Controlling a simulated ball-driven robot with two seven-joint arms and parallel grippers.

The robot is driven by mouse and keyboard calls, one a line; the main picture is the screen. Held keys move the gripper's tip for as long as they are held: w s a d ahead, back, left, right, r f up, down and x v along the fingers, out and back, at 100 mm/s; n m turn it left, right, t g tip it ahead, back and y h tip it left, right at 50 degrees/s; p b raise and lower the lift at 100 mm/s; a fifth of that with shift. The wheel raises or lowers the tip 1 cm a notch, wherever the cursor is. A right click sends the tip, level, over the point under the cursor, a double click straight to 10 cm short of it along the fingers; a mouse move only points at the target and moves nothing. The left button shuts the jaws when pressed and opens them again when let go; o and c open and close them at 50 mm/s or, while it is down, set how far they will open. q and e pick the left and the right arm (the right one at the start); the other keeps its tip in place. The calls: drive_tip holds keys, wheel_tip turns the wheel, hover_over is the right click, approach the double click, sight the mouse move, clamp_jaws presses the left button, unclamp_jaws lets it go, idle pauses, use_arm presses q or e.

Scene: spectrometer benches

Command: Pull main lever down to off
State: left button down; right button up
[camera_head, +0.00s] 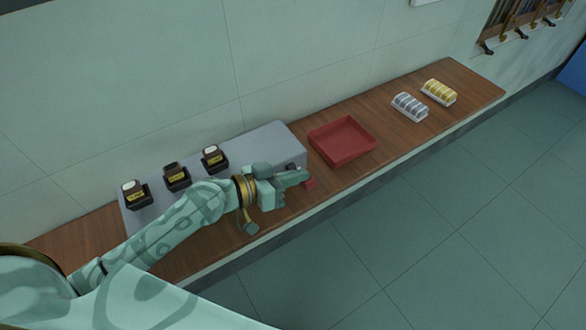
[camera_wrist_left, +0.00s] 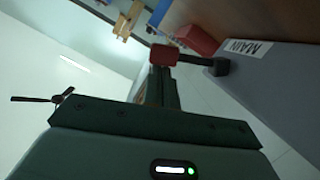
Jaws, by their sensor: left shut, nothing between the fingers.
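The main lever has a red knob (camera_head: 309,183) at the right front end of the grey spectrometer box (camera_head: 270,138). In the left wrist view the red knob (camera_wrist_left: 163,55) sits on a dark shaft that runs to a black pivot (camera_wrist_left: 217,67) on the grey panel. A white label reading MAIN (camera_wrist_left: 246,47) is beside the pivot. My left gripper (camera_head: 304,176) is shut and empty, with its fingertips right at the knob. In the wrist view its fingers (camera_wrist_left: 161,72) end close against the knob; I cannot tell whether they touch. My right gripper is out of view.
Several dark jars (camera_head: 176,176) stand in holders on the box. A red tray (camera_head: 342,141) lies to its right on the wooden bench (camera_head: 385,133). Racks of grey (camera_head: 409,106) and yellow (camera_head: 439,92) pieces stand farther right. The floor in front of the bench is clear.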

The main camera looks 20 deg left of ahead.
sight(304, 188)
use_arm(q)
drive_tip(key=shift+s+d+f+m+t+y, duration=0.15)
drive_tip(key=shift+s+d+f+m+y, duration=0.1)
drive_tip(key=shift+f+m, duration=0.25)
drive_tip(key=shift+s+d+f+m+t+y, duration=0.15)
drive_tip(key=shift+d+f+m+y, duration=0.1)
drive_tip(key=shift+f+m, duration=0.25)
drive_tip(key=shift+s+d+f, duration=0.15)
drive_tip(key=shift+d+f, duration=0.1)
drive_tip(key=shift+f, duration=0.45)
drive_tip(key=shift+r, duration=0.1)
drive_tip(key=shift+r+p, duration=0.3)
drive_tip(key=shift+p, duration=0.1)
drive_tip(key=s+a+r+p, duration=0.4)
drive_tip(key=s+r, duration=0.1)
drive_tip(key=s, duration=0.3)
drive_tip(key=shift+s+a+r, duration=0.15)
drive_tip(key=shift+s+a, duration=0.2)
